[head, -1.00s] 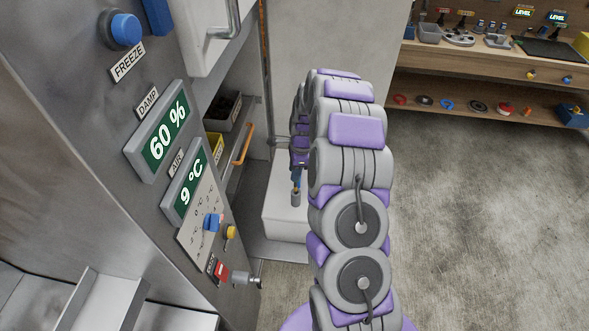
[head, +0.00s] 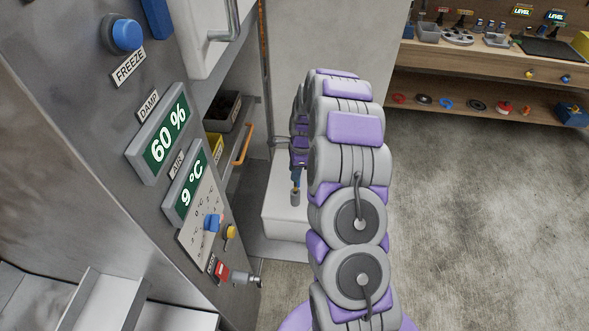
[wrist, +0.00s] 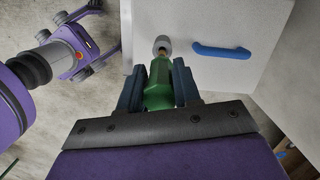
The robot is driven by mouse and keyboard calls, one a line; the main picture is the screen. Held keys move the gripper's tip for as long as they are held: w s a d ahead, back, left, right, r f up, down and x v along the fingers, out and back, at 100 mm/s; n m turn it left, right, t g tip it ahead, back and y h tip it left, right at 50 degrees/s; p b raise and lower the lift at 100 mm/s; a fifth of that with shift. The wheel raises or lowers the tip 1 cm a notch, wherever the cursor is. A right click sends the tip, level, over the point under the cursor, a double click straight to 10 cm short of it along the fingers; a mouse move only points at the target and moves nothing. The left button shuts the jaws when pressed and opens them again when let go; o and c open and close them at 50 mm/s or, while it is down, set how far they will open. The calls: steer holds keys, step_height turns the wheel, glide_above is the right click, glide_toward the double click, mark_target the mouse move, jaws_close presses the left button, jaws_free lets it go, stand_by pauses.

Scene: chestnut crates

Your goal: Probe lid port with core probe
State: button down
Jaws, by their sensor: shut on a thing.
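My gripper (wrist: 158,88) is shut on the green handle of the core probe (wrist: 158,93), with a dark blue finger on each side. The probe points away from the wrist at a grey round port (wrist: 162,42) on the white lid (wrist: 205,22). The probe's narrow end meets or overlaps the port in the wrist view; I cannot tell how far in it is. In the head view the port (head: 296,198) stands up from the white box (head: 285,220), below my gripper (head: 297,172), which is mostly hidden behind my arm.
A blue handle (wrist: 221,51) lies on the lid right of the port. A steel panel (head: 150,215) with displays and knobs is at the left. A shelf with an orange bar (head: 243,144) is behind it. A wooden workbench (head: 480,70) is at the back right. The concrete floor at right is clear.

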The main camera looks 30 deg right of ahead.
mark_target(295, 190)
steer(key=shift+f, duration=3.95)
steer(key=c, duration=0.7)
jaws_free()
steer(key=shift+s+d+r+p, duration=0.1)
steer(key=shift+d+r+p, duration=0.3)
steer(key=shift+r, duration=2.45)
steer(key=shift+s+d+r+p, duration=0.2)
steer(key=shift+d+r, duration=0.25)
steer(key=shift+r, duration=2.35)
steer(key=shift+s+d+r+p, duration=0.1)
steer(key=shift+d+r+p, duration=0.35)
steer(key=shift+r, duration=2.4)
